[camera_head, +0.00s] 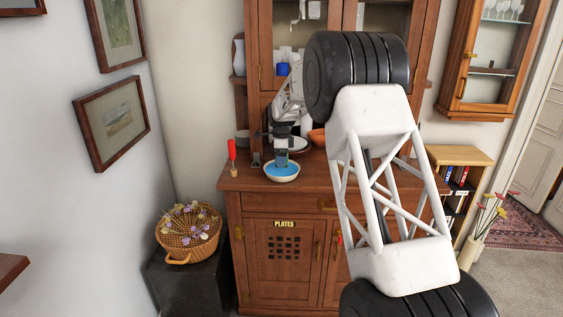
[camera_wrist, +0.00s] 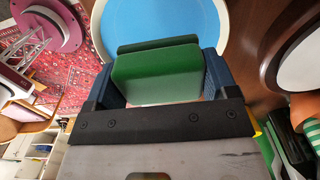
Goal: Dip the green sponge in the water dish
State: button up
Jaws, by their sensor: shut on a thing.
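The green sponge (camera_wrist: 155,75) is held between the blue fingers of my gripper (camera_wrist: 160,80), as the wrist view shows. The water dish (camera_head: 282,173) is a white bowl with blue water on the cabinet's counter. In the head view my gripper (camera_head: 282,160) points down at the dish, with its fingers over the blue water. The dish also shows in the wrist view (camera_wrist: 170,20), beyond the sponge. The sponge is mostly hidden by my gripper in the head view. I cannot tell whether the sponge touches the water.
The wooden cabinet (camera_head: 285,255) carries the dish near its front edge. A red-handled tool (camera_head: 232,152) stands left of the dish. An orange bowl (camera_head: 317,136) and a plate sit behind it to the right. A flower basket (camera_head: 188,232) stands on a dark box at the left.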

jog(key=shift+r, duration=1.05)
jog(key=shift+d, duration=0.1)
